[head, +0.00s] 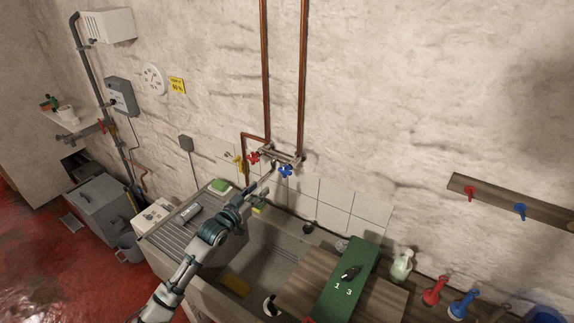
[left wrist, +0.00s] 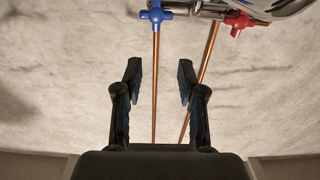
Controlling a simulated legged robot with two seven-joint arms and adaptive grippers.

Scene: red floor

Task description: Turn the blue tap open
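The blue tap (head: 285,171) is a small cross-shaped handle on the right side of the wall mixer, under the copper pipes. It also shows at the top of the left wrist view (left wrist: 155,13). The red tap (head: 253,158) sits to its left in the head view and also shows in the left wrist view (left wrist: 238,21). My left gripper (head: 262,189) is raised over the sink, just left of and below the blue tap. In the left wrist view its fingers (left wrist: 160,70) are apart and empty, with the blue tap beyond them, not between them. My right gripper is not in view.
The stone sink (head: 255,242) lies below, with a wooden board and a green panel (head: 340,290) at its right. A wall rack (head: 495,195) holds another red and blue handle. Red and blue funnel-shaped things (head: 462,304) stand at the lower right.

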